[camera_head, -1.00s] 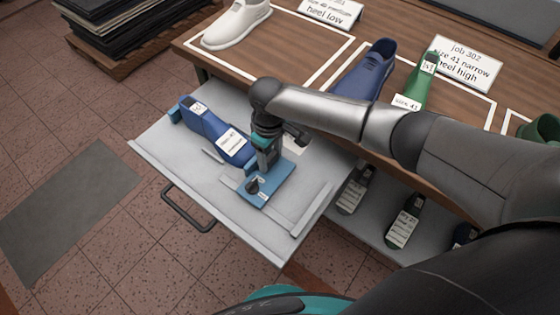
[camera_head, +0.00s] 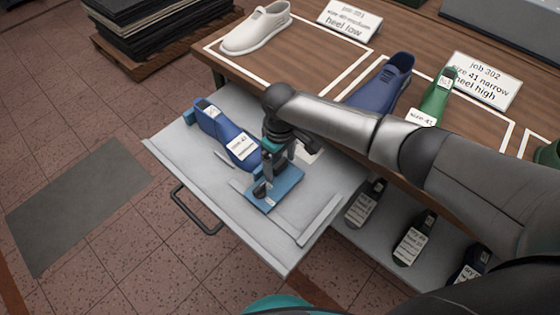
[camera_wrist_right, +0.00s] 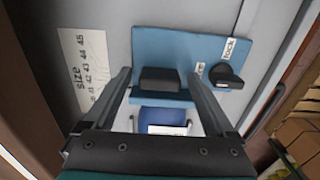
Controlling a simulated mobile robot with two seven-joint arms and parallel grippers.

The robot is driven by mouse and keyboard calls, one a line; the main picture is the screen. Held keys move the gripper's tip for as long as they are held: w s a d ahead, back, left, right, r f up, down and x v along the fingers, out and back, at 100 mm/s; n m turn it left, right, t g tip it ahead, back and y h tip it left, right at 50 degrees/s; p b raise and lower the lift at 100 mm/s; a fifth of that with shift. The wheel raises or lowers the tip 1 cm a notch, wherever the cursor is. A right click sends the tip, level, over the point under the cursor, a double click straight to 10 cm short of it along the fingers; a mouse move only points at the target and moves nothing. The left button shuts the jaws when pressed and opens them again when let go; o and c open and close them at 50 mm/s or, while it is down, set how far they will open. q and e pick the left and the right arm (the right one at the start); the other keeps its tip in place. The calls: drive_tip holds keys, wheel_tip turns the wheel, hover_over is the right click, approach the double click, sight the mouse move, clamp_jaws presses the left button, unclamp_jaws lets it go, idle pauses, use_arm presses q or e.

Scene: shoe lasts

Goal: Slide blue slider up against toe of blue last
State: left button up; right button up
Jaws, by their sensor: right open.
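The blue last (camera_head: 229,131) lies on the pulled-out grey drawer board (camera_head: 180,152), its toe pointing at the blue slider (camera_head: 287,191). The slider is a flat plate with a dark block and a black knob (camera_wrist_right: 225,75) by a "lock" label. My right gripper (camera_head: 268,183) is low over the slider's last-side end. In the wrist view its open fingers (camera_wrist_right: 162,88) stand either side of the dark block (camera_wrist_right: 160,79), with the last's blue toe (camera_wrist_right: 162,116) just beyond the slider edge. My left gripper is not in view.
A raised rail (camera_head: 318,220) runs along the board's right end. A size scale (camera_wrist_right: 88,70) is beside the slider. The wooden table (camera_head: 300,60) behind holds a white shoe (camera_head: 256,30), another blue last (camera_head: 380,85) and a green last (camera_head: 438,98). Several dark lasts sit on a lower shelf.

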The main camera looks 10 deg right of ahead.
wheel_tip(320, 180, up, 15)
drive_tip(key=p, duration=0.4)
drive_tip(key=shift+r, duration=0.15)
idle(0.3)
